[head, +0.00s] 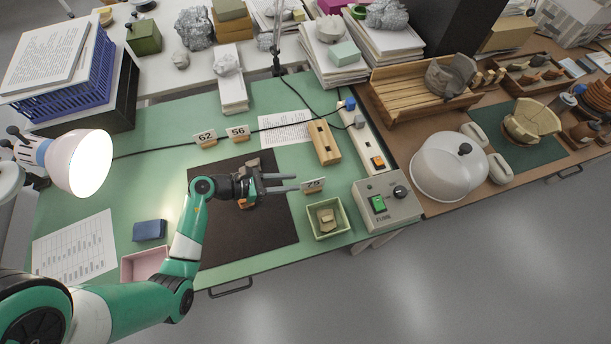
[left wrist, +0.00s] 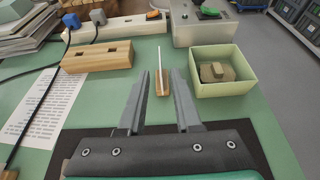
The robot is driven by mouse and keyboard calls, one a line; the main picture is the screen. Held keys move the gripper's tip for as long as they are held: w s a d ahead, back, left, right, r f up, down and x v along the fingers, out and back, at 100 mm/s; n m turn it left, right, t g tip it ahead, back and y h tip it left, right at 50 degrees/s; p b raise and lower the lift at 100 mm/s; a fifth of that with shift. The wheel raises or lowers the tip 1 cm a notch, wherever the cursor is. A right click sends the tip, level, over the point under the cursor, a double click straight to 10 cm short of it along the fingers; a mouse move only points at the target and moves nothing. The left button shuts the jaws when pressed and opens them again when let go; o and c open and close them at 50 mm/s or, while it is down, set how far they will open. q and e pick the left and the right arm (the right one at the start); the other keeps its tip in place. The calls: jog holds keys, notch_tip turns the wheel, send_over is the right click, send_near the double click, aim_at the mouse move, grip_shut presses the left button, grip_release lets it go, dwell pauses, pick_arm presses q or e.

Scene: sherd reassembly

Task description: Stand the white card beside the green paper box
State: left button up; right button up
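A white card marked 75 (head: 314,183) stands upright in a small wooden foot on the green mat, just behind the green paper box (head: 327,220). The left wrist view shows the card (left wrist: 158,63) edge-on, slightly tilted in the picture, left of the green box (left wrist: 225,87), with a gap between them. A tan sherd (head: 326,217) lies in the box. My left gripper (head: 298,183) is open and empty; its fingertips point at the card and lie just short of it. Whether the fingers overlap the card's foot is unclear. My right gripper is not in view.
Cards 62 (head: 206,137) and 56 (head: 238,132) stand farther back. A slotted wooden block (head: 324,142), power strip (head: 362,135) and control box (head: 388,204) flank the card. A dark mat (head: 270,225) lies under my gripper; a pink box (head: 142,265) sits front left.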

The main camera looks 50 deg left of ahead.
pick_arm(q)
jog(key=shift+s+a+r, duration=0.1)
jog(key=shift+s+a, duration=0.1)
jog(key=shift+s, duration=0.25)
jog(key=shift+w+r, duration=0.1)
